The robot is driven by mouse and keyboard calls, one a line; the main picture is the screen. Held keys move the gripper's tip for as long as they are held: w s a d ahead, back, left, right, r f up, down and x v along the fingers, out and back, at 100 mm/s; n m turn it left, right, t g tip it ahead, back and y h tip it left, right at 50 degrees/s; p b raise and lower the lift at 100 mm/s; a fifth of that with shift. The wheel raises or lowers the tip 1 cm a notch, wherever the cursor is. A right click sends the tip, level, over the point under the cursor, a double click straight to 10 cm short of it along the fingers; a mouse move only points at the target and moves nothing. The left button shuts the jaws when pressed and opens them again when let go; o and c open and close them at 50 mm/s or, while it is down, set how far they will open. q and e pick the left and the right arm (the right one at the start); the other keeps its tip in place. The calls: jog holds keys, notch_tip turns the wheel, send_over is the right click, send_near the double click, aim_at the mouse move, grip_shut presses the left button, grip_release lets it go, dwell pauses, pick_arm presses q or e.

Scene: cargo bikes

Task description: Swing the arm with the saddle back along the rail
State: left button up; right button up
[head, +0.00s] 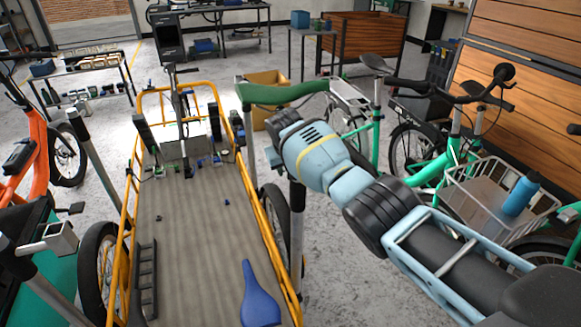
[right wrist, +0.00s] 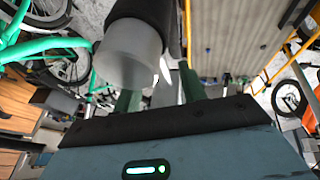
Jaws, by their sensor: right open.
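A blue saddle (head: 260,297) lies low in the head view, over the brown cargo bed (head: 190,240) near its yellow right side rail (head: 267,232). I cannot tell what carries it. A grey post with a black upper part (head: 297,215) stands just right of the rail. My right gripper (head: 270,155) is above the rail, by the post's top, its fingers mostly hidden behind my wrist. In the right wrist view my right gripper (right wrist: 160,92) is open, with a dark cylinder with a pale grey end (right wrist: 130,50) close in front. My left gripper is out of view.
Green bikes and a wire basket with a blue bottle (head: 521,192) crowd the right. A green bar (head: 285,92) lies behind my wrist. An orange bike (head: 30,150) is at the left.

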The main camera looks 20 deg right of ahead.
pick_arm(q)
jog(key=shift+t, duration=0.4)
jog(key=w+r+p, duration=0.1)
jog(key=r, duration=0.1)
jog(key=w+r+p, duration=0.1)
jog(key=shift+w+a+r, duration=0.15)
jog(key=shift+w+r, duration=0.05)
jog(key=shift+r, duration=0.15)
pick_arm(e)
jog(key=v, duration=0.6)
jog(key=shift+r, duration=0.25)
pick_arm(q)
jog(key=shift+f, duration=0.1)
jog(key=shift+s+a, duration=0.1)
